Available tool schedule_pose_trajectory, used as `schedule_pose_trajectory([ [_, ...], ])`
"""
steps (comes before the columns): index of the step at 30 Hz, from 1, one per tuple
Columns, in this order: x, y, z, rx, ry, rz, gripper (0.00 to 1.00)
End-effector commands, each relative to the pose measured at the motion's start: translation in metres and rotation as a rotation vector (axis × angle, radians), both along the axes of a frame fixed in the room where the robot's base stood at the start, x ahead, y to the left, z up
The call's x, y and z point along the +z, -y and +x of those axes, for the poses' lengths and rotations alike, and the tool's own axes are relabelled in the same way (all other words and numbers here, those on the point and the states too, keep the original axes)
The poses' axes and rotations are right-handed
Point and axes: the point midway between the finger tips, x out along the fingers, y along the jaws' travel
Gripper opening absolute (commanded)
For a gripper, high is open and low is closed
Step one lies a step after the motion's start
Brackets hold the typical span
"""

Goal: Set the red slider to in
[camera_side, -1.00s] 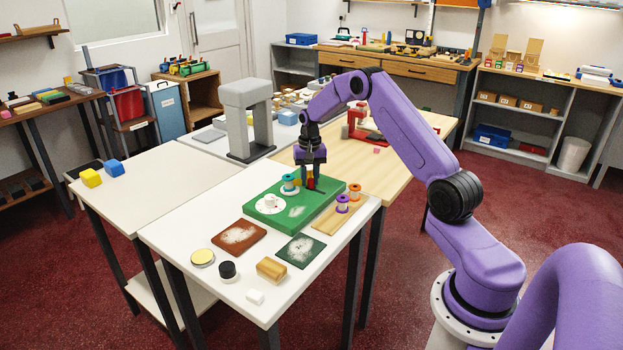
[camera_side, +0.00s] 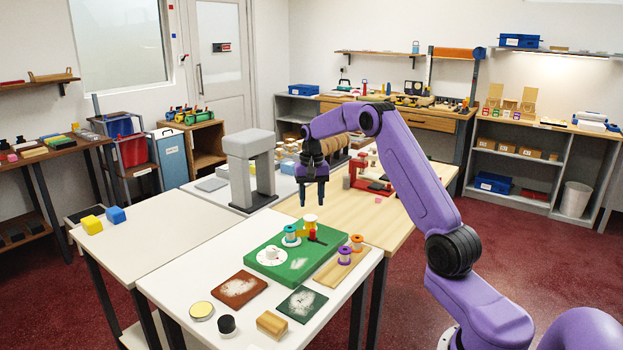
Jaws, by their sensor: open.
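A green board (camera_side: 272,257) lies on the white table. A small red piece, which looks like the red slider (camera_side: 312,236), stands near the board's far right corner, beside a short dark slot. A yellow spool stands just behind it, and a teal spool (camera_side: 291,236) to its left. A white round dial (camera_side: 271,254) sits on the board's left part. My gripper (camera_side: 313,203) is open and empty, pointing down, above and apart from the slider. The slider's markings are too small to read.
A wooden strip (camera_side: 333,272) with a purple and an orange spool lies right of the board. A brown patch (camera_side: 239,289) and a dark green patch (camera_side: 302,304) lie in front. A grey arch (camera_side: 250,170) stands behind left. The air around my gripper is clear.

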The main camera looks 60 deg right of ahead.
Motion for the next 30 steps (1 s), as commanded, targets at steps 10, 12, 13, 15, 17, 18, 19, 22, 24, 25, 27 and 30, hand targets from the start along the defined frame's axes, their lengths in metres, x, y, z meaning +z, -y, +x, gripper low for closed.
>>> schedule_pose_trajectory([
  [10, 0.057, 0.000, 0.001, 0.000, 0.004, -0.001, 0.47],
  [12, 0.062, 0.000, 0.000, 0.000, 0.002, -0.001, 0.47],
  [13, 0.063, 0.000, 0.000, 0.000, 0.002, -0.001, 0.47],
  [15, 0.066, 0.000, 0.000, 0.000, 0.002, -0.001, 0.47],
  [17, 0.066, 0.000, 0.000, 0.000, 0.002, -0.001, 0.47],
  [18, 0.066, 0.000, 0.000, 0.000, 0.001, 0.000, 0.47],
  [19, 0.066, 0.000, 0.000, 0.000, 0.001, 0.000, 0.47],
  [22, 0.066, 0.000, 0.000, 0.000, 0.001, 0.000, 0.47],
  [24, 0.066, 0.000, 0.000, 0.000, 0.001, 0.000, 0.47],
  [25, 0.066, 0.000, 0.000, 0.000, 0.001, 0.000, 0.47],
  [27, 0.066, 0.000, 0.000, 0.000, 0.001, 0.000, 0.47],
  [30, 0.066, -0.003, 0.000, 0.009, 0.001, 0.000, 0.47],
])
